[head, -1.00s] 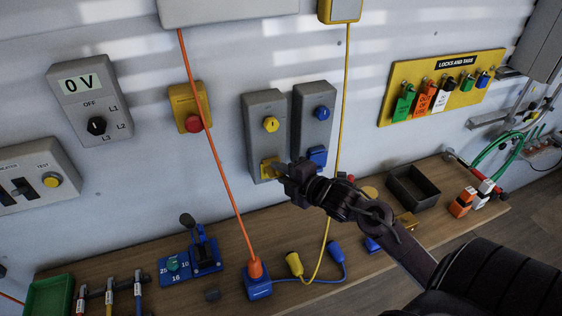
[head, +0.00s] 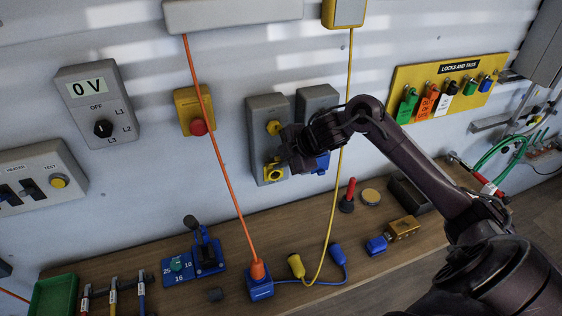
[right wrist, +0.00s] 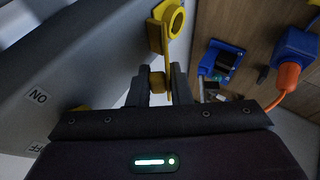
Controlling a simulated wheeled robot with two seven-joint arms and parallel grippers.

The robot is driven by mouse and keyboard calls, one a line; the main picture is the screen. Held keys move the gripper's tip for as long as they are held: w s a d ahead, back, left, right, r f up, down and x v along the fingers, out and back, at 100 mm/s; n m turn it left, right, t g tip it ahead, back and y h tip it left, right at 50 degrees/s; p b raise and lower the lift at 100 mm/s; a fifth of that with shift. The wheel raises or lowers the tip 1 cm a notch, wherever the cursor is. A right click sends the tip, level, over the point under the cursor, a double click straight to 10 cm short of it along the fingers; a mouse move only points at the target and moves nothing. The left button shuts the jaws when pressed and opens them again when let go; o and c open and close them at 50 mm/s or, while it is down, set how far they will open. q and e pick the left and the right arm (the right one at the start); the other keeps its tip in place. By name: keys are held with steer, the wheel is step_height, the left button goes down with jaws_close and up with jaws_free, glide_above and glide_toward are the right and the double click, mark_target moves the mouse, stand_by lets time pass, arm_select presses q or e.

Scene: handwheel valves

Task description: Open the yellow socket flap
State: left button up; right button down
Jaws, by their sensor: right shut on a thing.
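The yellow socket (head: 274,173) is on the lower part of the left grey switch box (head: 256,140), below a yellow knob (head: 273,128). Its round opening shows, and the yellow flap stands swung up away from it. In the right wrist view, the socket's round yellow face (right wrist: 173,20) is at the top, and the yellow flap (right wrist: 157,82) reaches from it to between my fingers. My right gripper (head: 288,150), also in the right wrist view (right wrist: 158,88), is shut on the flap. In the head view the gripper hides most of the flap. My left gripper is not in view.
A second grey box (head: 318,100) with a blue flap (head: 320,164) stands just right, partly behind my arm. An orange cable (head: 212,130) and a yellow cable (head: 346,120) hang on either side. The bench (head: 215,222) below holds plugs and tools.

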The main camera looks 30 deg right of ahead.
steer(key=shift+w+d+r, duration=0.1)
steer(key=shift+w+r, duration=0.15)
stand_by(0.3)
steer(key=c, duration=1.7)
jaws_free()
steer(key=o, duration=0.3)
steer(key=shift+w+f, duration=0.1)
steer(key=shift+f, duration=0.05)
steer(key=shift+s+r+b, duration=0.3)
steer(key=shift+s, duration=0.05)
steer(key=b+v, duration=0.2)
steer(key=v, duration=0.5)
